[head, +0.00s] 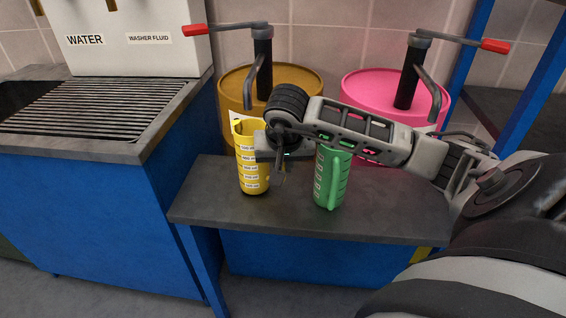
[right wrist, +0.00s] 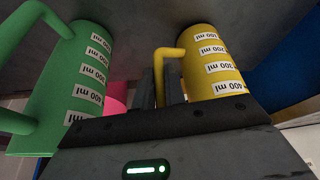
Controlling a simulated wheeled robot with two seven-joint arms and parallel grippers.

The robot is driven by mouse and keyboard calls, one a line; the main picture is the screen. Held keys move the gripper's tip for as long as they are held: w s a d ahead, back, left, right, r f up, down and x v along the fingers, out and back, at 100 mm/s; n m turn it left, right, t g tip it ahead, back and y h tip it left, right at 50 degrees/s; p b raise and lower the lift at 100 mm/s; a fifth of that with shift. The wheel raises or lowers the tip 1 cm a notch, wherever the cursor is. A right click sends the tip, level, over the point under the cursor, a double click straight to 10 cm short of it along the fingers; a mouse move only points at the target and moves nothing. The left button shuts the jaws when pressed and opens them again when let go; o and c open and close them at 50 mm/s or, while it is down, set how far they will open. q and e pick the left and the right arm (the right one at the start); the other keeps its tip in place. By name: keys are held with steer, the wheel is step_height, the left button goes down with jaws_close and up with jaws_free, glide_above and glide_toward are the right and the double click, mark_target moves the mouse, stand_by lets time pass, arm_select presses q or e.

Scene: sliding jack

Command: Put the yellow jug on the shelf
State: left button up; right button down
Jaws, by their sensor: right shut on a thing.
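The yellow jug (head: 253,178) is upright at the left end of the grey bench top, with white volume labels down its side. It seems to stand on the bench; I cannot tell whether its base touches. My right gripper (head: 277,160) is at the jug's right side. In the right wrist view, the gripper fingers (right wrist: 162,85) are shut on the handle of the yellow jug (right wrist: 212,65). The exact grip is partly hidden by the gripper body. My left gripper is not in view. A blue-framed rack with a dark shelf (head: 510,112) is at the right edge.
A green jug (head: 331,180) stands on the bench (head: 390,222) close to the right of my gripper. Orange (head: 230,90) and pink (head: 365,90) drums with hand pumps stand behind. A blue cabinet with a grate (head: 90,105) is at left.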

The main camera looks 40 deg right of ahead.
steer(key=shift+f, duration=0.25)
steer(key=c, duration=1.9)
jaws_free()
steer(key=shift+f, duration=0.1)
steer(key=o, duration=0.4)
steer(key=shift+o, duration=0.2)
